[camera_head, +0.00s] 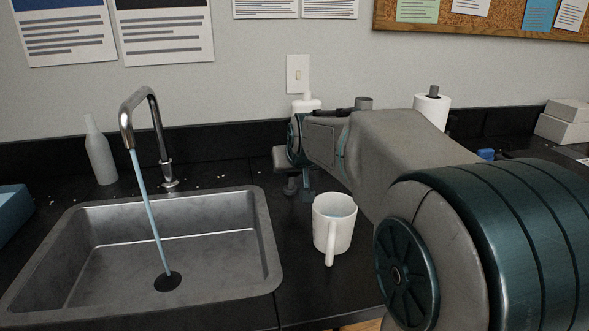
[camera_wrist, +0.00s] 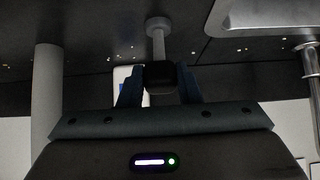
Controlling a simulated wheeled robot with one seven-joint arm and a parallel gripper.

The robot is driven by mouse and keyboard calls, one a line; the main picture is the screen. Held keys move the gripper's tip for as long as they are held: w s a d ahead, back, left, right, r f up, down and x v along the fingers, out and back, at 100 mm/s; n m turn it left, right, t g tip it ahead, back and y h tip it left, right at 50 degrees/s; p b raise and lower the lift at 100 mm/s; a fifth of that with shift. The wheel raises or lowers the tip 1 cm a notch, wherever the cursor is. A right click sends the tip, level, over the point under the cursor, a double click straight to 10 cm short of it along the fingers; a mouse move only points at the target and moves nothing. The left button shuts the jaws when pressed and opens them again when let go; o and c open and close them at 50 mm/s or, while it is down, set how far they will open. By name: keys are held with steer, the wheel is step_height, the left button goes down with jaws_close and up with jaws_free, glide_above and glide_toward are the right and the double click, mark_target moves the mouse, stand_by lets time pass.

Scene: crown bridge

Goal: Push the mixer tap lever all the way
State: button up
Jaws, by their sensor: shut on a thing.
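The tap (camera_head: 150,125) stands behind the sink, and water (camera_head: 149,205) runs from its spout onto the drain. A small handle (camera_head: 166,162) shows low on its body. I cannot tell for sure whether this block is the tap lever. The tap body (camera_wrist: 312,65) stands apart, to the right.
The sink (camera_head: 265,240) lies left of my gripper. A white mug (camera_head: 333,228) stands close in front of it. A grey bottle (camera_head: 99,150) is behind the sink at left. A paper roll (camera_head: 432,108) is at the back right. The wall has a switch plate (camera_head: 298,74).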

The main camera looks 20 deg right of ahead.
steer(key=shift+f, duration=0.2)
steer(key=o, duration=1)
steer(key=shift+s+r, duration=0.1)
steer(key=shift+r, duration=0.15)
steer(key=shift+s+r, duration=0.2)
steer(key=p+v, duration=0.1)
steer(key=v, duration=1.2)
steer(key=shift+s, duration=0.1)
